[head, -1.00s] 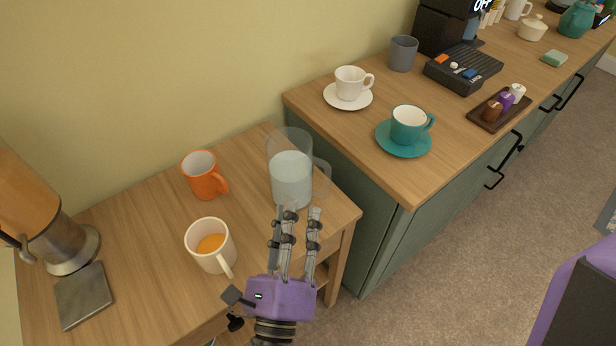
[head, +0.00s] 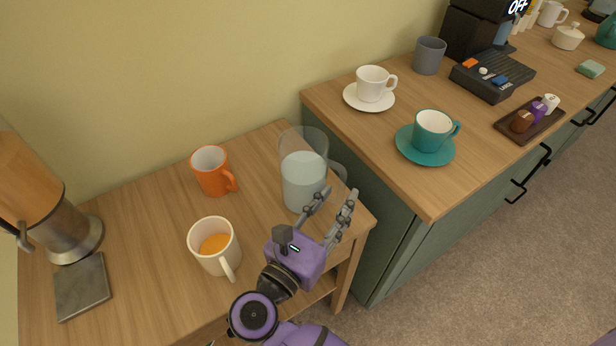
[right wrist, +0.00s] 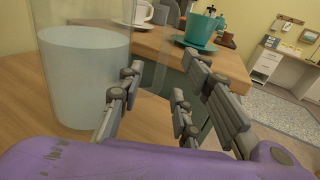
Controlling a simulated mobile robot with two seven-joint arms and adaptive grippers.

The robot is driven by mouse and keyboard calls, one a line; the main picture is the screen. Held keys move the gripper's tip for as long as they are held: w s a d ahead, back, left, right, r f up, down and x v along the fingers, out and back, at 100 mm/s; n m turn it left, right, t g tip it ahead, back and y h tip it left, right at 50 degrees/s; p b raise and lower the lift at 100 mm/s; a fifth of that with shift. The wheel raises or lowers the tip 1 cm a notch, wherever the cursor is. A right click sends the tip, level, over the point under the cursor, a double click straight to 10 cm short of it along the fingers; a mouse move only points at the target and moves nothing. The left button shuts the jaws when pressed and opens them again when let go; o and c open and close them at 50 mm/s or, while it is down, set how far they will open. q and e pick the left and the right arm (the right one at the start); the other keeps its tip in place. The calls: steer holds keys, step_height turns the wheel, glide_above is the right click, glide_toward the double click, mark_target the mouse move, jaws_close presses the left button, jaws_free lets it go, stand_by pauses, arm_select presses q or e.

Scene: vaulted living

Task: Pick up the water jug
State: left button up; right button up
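The water jug (head: 303,178) is a clear pitcher part full of pale water, upright on the low wooden table near its right end. Its handle (head: 338,173) points right, toward the counter. My right gripper (head: 337,197) is just in front of the jug, with its fingers apart and nothing seen between them. In the right wrist view the jug (right wrist: 84,75) stands large on the left, beside the left finger; the fingers (right wrist: 175,85) reach forward near the handle side. Whether a finger touches the jug I cannot tell. My left gripper is not in view.
An orange mug (head: 213,172) and a white mug with orange drink (head: 214,247) stand left of the jug. A juice dispenser (head: 40,200) is at far left. The higher counter (head: 410,195) at right holds a white cup (head: 373,84) and a teal cup (head: 433,131).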

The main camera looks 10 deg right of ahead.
steer(key=shift+w+d, duration=0.1)
jaws_close()
stand_by(0.4)
steer(key=shift+r, duration=0.1)
